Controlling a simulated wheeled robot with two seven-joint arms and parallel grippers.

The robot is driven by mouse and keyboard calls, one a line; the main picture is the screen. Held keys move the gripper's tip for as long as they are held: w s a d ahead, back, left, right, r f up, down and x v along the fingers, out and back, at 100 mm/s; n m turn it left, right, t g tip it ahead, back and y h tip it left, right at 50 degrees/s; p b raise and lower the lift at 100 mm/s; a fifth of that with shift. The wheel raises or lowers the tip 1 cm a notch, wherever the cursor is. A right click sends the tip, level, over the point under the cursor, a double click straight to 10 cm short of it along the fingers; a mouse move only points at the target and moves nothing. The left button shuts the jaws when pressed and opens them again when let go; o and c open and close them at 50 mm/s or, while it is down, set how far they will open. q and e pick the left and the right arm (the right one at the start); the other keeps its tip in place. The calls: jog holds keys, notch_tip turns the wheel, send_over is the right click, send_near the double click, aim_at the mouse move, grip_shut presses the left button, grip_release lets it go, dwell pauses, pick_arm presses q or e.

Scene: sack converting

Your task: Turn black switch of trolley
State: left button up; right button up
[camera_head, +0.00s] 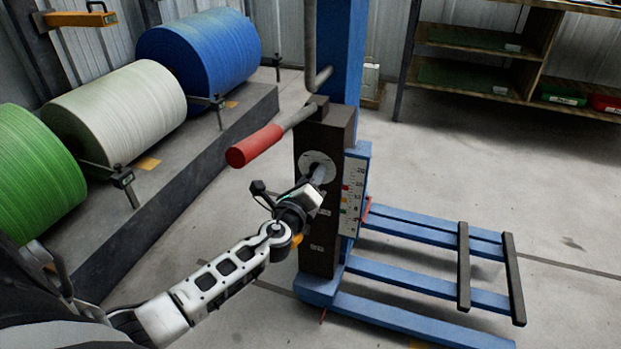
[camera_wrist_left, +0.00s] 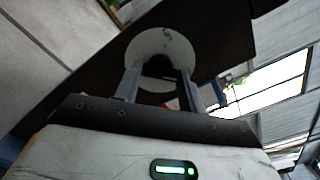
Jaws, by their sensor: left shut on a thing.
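The trolley is a blue lifting frame (camera_head: 342,55) with a dark box (camera_head: 318,258) on its column. A round white dial plate (camera_head: 309,163) sits on the box face and also shows in the left wrist view (camera_wrist_left: 145,46). The black switch (camera_wrist_left: 158,66) is at the middle of that plate. My left gripper (camera_head: 322,174) is at the plate, and its two fingers (camera_wrist_left: 158,84) are shut on the black switch. In the head view the gripper hides most of the switch. My right gripper is not in view.
A red-handled lever (camera_head: 254,146) sticks out above my left gripper. Green, white (camera_head: 118,112) and blue (camera_head: 200,48) rolls lie on a raised grey ledge at left. The trolley's blue forks (camera_head: 420,285) reach right over the floor. Shelves (camera_head: 500,60) stand at the back right.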

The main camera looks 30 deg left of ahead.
pick_arm(q)
jog(key=shift+f, duration=0.1)
jog(key=o, duration=1)
jog(key=shift+s, duration=0.15)
jog(key=v, duration=1.5)
jog(key=shift+s+p, duration=0.3)
jog(key=shift+s, duration=0.1)
